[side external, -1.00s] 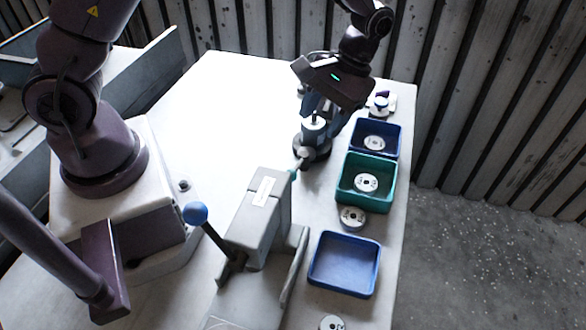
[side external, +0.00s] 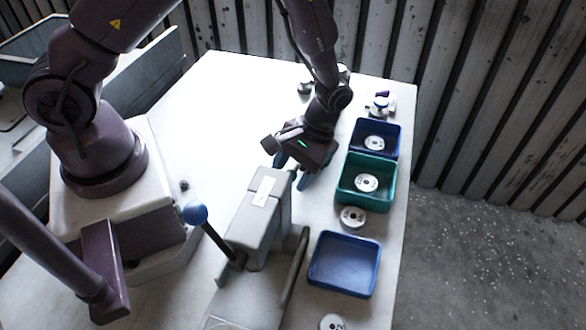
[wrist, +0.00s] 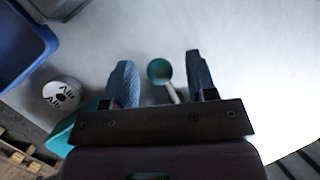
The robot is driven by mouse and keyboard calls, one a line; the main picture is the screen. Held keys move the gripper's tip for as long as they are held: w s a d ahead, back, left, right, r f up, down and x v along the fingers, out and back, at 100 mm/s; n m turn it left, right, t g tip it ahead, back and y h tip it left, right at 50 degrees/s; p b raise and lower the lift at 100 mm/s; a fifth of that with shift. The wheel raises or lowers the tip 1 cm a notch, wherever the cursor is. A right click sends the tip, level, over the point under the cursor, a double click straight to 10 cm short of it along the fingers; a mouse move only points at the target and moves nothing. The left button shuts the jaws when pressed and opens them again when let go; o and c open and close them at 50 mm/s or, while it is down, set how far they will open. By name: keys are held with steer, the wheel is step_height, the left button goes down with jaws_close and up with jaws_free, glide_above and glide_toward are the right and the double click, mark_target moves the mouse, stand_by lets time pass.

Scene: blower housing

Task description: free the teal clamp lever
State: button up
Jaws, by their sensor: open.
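The teal clamp lever shows in the wrist view as a round teal knob (wrist: 159,70) on a short grey rod. My gripper (wrist: 160,66) is open, with one blue-grey finger on each side of the knob and a gap on both sides. In the side view my gripper (side external: 292,170) points down at the far end of the grey block-shaped housing (side external: 262,205). It hides the teal lever there. I cannot tell how high the fingers are relative to the knob.
A blue-knobbed lever (side external: 195,213) rises at the housing's near left. On the right stand a dark blue bin (side external: 358,150), a green bin (side external: 347,193) and a blue tray (side external: 345,290). A white disc (side external: 352,217) lies between them. The table's left-rear area is clear.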

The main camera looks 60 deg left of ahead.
steer(key=shift+c, duration=0.2)
jaws_close()
steer(key=shift+s, duration=0.1)
steer(key=a+m+y, duration=0.1)
steer(key=m, duration=0.1)
steer(key=s+m, duration=0.1)
steer(key=shift+a+m+y, duration=0.4)
steer(key=m, duration=0.1)
steer(key=a+m+t+y, duration=0.1)
steer(key=m, duration=0.1)
steer(key=a+m, duration=0.1)
steer(key=shift+s+a+y, duration=0.25)
steer(key=shift+y, duration=0.05)
steer(key=a+m+t, duration=0.1)
steer(key=m, duration=0.1)
steer(key=a+m+y, duration=0.1)
steer(key=m, duration=0.2)
steer(key=shift+w+a+t, duration=0.2)
steer(key=shift+t, duration=0.2)
steer(key=shift+w+a+m+t+y, duration=0.2)
steer(key=shift+a+m+t, duration=0.25)
steer(key=shift+m, duration=0.35)
steer(key=shift+w+a+m+t+y, duration=0.1)
steer(key=shift+w+a+m+t, duration=0.25)
steer(key=shift+m, duration=0.45)
steer(key=shift+a, duration=0.1)
